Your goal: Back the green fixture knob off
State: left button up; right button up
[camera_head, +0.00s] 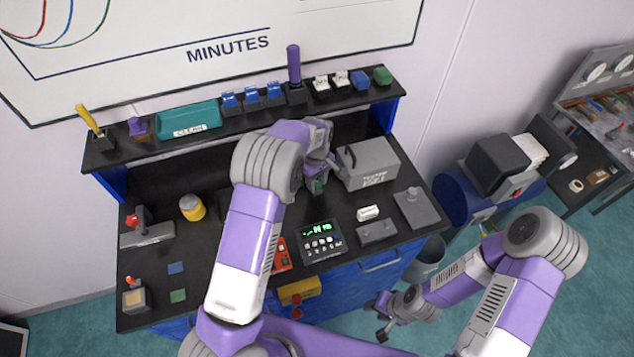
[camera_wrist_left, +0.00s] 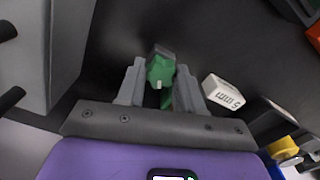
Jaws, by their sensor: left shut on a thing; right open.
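The green fixture knob (camera_wrist_left: 160,72) sits between the two fingers of my left gripper (camera_wrist_left: 160,88) in the left wrist view. The fingers are shut on it, one on each side. A dark grey block shows just behind the knob. In the head view my left gripper (camera_head: 318,178) reaches down to the bench beside the grey box, and my own wrist hides most of the knob (camera_head: 316,186). My right gripper (camera_head: 381,320) is open and empty, low in front of the bench's right side.
A grey box (camera_head: 370,163) stands close to the right of my left gripper. A small white block (camera_wrist_left: 223,92) lies near the fingers in the wrist view. A controller with a green display (camera_head: 320,241) is nearer the front. A shelf with several small items runs along the back.

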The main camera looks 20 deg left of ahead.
pick_arm(q)
jog(key=shift+n, duration=0.4)
jog(key=n, duration=0.4)
jog(key=shift+n+p, duration=0.3)
jog(key=shift+p, duration=0.1)
jog(key=n+p, duration=0.1)
jog(key=n, duration=0.1)
jog(key=shift+n, duration=1.3)
jog(key=shift+s, duration=0.1)
